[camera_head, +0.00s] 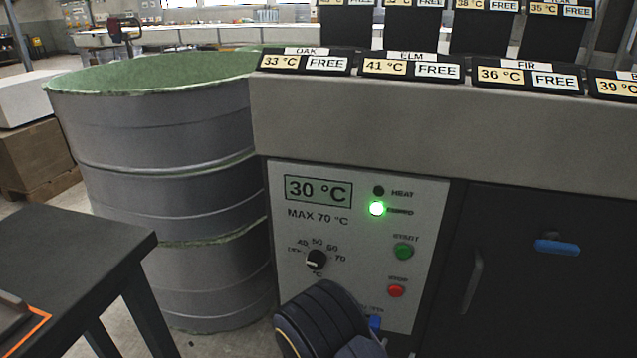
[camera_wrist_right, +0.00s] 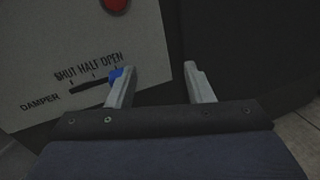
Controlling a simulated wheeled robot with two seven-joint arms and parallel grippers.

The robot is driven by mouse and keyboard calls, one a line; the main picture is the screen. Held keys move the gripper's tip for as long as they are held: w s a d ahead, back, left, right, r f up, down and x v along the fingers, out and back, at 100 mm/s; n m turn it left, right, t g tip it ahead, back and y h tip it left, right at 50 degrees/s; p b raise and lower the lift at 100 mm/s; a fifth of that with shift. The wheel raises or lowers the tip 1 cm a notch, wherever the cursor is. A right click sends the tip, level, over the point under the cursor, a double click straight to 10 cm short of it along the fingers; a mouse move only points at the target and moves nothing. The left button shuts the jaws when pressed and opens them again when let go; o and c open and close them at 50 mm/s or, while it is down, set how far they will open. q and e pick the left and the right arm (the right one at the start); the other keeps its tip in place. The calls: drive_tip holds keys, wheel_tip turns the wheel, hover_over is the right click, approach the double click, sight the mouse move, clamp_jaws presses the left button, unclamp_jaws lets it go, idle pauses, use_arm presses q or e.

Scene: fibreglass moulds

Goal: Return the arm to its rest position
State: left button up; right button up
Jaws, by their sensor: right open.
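The knob also shows beside my arm in the head view (camera_head: 375,323). My left gripper is not in view.
A grey drum (camera_head: 165,210) with a green rim stands left of the panel. A dark table (camera_head: 75,245) is at the lower left. A dark door with a blue latch (camera_head: 557,247) is at the right. The display reads 30 °C and a green lamp (camera_head: 377,208) is lit.

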drive_tip(key=s+d+r+m+g+h, duration=0.35)
drive_tip(key=d+m+g, duration=0.25)
drive_tip(key=d+m, duration=0.2)
drive_tip(key=s+d+r+m+g+y, duration=0.1)
drive_tip(key=s+d+m+g+y, duration=0.15)
drive_tip(key=s+m+g, duration=0.4)
drive_tip(key=s+d+r+m+g+y, duration=0.1)
drive_tip(key=s+d+m+g+y, duration=0.15)
drive_tip(key=s+m+g, duration=0.35)
drive_tip(key=s+a+r+m+t+y, duration=0.3)
drive_tip(key=a+r+m+t+y, duration=0.65)
drive_tip(key=r+y, duration=0.2)
wheel_tip(320, 180, up, 32)
drive_tip(key=p, duration=3.2)
drive_tip(key=shift+f, duration=0.15)
